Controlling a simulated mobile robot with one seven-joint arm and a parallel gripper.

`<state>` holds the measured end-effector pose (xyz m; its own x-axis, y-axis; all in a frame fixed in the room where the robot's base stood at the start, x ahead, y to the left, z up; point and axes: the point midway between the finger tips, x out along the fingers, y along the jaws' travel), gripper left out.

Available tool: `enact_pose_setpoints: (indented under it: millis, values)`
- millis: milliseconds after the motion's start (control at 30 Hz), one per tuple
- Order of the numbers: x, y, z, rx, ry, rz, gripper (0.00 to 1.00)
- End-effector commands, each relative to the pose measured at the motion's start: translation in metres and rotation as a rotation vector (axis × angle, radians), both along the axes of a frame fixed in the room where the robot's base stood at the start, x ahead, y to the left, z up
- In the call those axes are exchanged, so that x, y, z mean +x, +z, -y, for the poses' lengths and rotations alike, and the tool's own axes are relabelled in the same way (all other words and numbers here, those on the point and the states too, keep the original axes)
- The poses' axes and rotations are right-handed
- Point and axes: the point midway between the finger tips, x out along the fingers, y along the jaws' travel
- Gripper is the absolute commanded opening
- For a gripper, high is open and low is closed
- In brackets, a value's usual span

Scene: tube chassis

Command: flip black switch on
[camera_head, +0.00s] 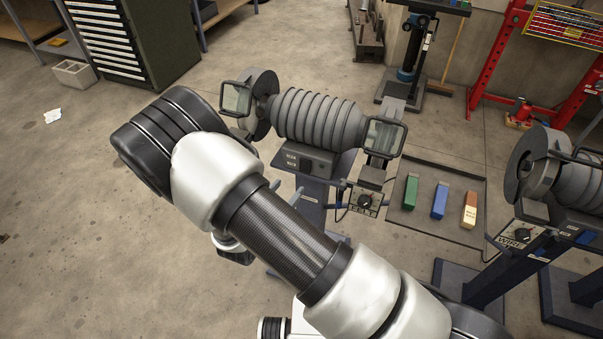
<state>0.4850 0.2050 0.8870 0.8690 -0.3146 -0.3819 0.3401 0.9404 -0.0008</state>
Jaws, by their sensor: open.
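A grey bench grinder (312,118) on a stand is at the upper middle, with a wheel guard and clear eye shields. A dark switch box (308,160) sits on the front of its base, with two small pale labels. A small black switch shape (304,163) seems to show on it, but its position is too small to tell. My arm reaches from the lower right up to the left, in front of the grinder's stand. I cannot make out my gripper or its fingertips; the arm's far end is hidden behind its own links.
A second grinder (570,180) stands at the right. A dark drawer cabinet (135,45) is at the upper left. The left floor is mostly clear.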

Motion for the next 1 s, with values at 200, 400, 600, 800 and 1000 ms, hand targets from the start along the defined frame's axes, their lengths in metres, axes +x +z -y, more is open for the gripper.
enact_pose_setpoints:
  millis: [200, 400, 600, 800, 1000]
  values:
    - [0.043, -0.019, 0.017, -0.001, -0.004, 0.0, 0.47]
    - [0.076, -0.033, 0.029, -0.001, -0.003, 0.001, 0.47]
    - [0.095, -0.042, 0.035, 0.002, -0.002, 0.0, 0.47]
    - [0.1, -0.044, 0.036, 0.001, -0.001, -0.001, 0.47]
    - [0.1, -0.044, 0.036, 0.001, -0.001, -0.001, 0.42]
